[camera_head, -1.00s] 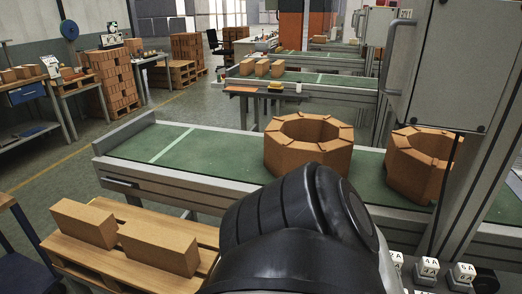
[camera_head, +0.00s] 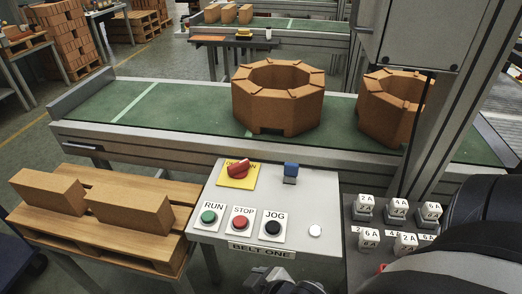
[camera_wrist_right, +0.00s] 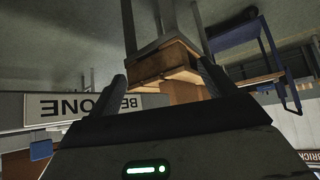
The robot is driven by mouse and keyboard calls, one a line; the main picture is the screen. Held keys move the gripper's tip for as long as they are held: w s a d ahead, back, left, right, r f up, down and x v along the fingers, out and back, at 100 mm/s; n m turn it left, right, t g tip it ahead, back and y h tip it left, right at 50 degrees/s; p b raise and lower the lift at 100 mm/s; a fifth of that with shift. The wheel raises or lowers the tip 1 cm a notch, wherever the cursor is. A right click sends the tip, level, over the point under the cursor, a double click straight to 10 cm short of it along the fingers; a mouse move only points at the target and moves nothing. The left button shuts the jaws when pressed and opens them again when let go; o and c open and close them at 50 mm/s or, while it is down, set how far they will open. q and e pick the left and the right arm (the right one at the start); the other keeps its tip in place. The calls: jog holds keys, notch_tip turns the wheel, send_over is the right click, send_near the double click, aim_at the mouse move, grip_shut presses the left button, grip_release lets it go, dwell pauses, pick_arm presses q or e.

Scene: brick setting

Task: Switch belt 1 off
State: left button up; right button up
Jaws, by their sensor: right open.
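The belt one control panel (camera_head: 215,228) is a grey box with a "BELT ONE" label on its front edge. It carries a red rotary switch (camera_head: 238,168) on a yellow plate, a blue switch (camera_head: 290,172), a green RUN button (camera_head: 208,217), a red STOP button (camera_head: 241,222), a black JOG button (camera_head: 272,228) and a small white round part (camera_head: 315,231). In the right wrist view my right gripper (camera_wrist_right: 162,88) is open and empty, with the upside-down "BELT ONE" label (camera_wrist_right: 85,106) beside it. It appears low near the panel's front, apart from the buttons. My left gripper is out of view.
The green conveyor (camera_head: 185,112) behind the panel carries two octagonal brick rings (camera_head: 278,105). A pallet (camera_head: 95,222) with two bricks stands left. White labelled blocks (camera_head: 398,208) stand right of the panel, near my right arm. A grey cabinet (camera_head: 420,30) on posts overhangs the belt.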

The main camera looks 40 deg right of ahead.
jog(key=s+d+r+g+h+b, duration=0.2)
jog(key=d+r+g, duration=0.1)
jog(key=d+r, duration=0.1)
jog(key=w+d+r+t, duration=0.1)
jog(key=w+r+t, duration=0.1)
jog(key=w, duration=0.1)
jog(key=w+d+r+t+h, duration=0.1)
jog(key=w+r, duration=0.2)
jog(key=w, duration=0.1)
jog(key=w+d+r+t+h, duration=0.1)
jog(key=w+r+t, duration=0.1)
jog(key=w+r, duration=0.1)
jog(key=shift+w+r+n+t, duration=0.2)
jog(key=shift+r+n+t, duration=0.05)
jog(key=shift+n+t, duration=0.05)
jog(key=w+a+r+n+t, duration=0.1)
jog(key=w+r+n+t, duration=0.2)
jog(key=w+r+t, duration=0.55)
jog(key=a+r+n+y, duration=0.9)
jog(key=r+n+y, duration=0.4)
jog(key=n+y, duration=0.15)
jog(key=n+g+h, duration=1.3)
jog(key=n+g, duration=0.1)
jog(key=g, duration=0.1)
send_near(239, 164)
jog(key=shift+n, duration=0.25)
jog(key=p+x, duration=0.1)
jog(key=x, duration=0.8)
jog(key=shift+w+f+p, duration=0.15)
jog(key=shift+p, duration=0.2)
